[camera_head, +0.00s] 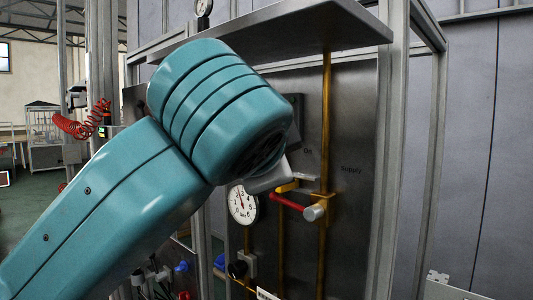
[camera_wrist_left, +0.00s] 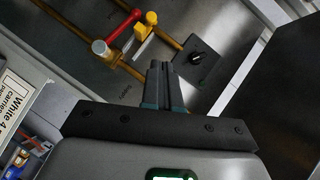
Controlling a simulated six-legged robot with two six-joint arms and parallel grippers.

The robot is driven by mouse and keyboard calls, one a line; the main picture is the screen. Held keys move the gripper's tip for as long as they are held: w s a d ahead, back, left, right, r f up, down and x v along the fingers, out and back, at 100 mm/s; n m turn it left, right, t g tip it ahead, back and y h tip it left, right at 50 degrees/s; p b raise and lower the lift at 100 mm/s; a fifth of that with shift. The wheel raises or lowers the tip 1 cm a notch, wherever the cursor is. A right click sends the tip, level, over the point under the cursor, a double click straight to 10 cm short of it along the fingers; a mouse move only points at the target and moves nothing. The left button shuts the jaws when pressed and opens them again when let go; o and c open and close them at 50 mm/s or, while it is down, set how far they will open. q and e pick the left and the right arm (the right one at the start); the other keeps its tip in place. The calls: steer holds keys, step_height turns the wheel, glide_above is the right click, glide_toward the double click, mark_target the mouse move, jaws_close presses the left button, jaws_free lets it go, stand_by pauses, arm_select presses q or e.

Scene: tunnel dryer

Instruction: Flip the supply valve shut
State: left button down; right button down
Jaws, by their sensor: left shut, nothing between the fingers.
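The supply valve has a red lever (camera_head: 290,203) and a pale metal end cap (camera_head: 315,212) on a vertical brass pipe (camera_head: 326,120). The lever points left, across the pipe's line. A yellow piece (camera_head: 290,186) sits just above it. In the left wrist view, the red lever (camera_wrist_left: 123,27) and yellow piece (camera_wrist_left: 150,18) lie beyond my fingers. My left gripper (camera_wrist_left: 160,66) is shut and empty, apart from the lever. In the head view, my teal arm hides much of the gripper. My right gripper is not in view.
A dial gauge (camera_head: 242,205) and a black knob (camera_head: 237,269) are left of the valve. A metal shelf (camera_head: 270,32) overhangs the panel. In the wrist view, a dark plate with a knob (camera_wrist_left: 196,57) lies right of my fingers. Grey frame posts (camera_head: 392,150) stand at right.

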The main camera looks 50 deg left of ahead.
arm_select(q)
steer(key=n+h+p, duration=0.1)
steer(key=n+h, duration=0.2)
glide_above(277, 195)
steer(key=s+d, duration=0.3)
steer(key=d, duration=0.1)
step_height(277, 195, down, 4)
steer(key=shift+g, duration=0.4)
steer(key=a+f, duration=0.1)
steer(key=a+f+b, duration=0.1)
steer(key=a+f, duration=0.1)
steer(key=f, duration=0.1)
steer(key=shift+w+f, duration=0.1)
steer(key=shift+w, duration=0.25)
steer(key=shift+w+d, duration=0.1)
steer(key=shift+d, duration=0.05)
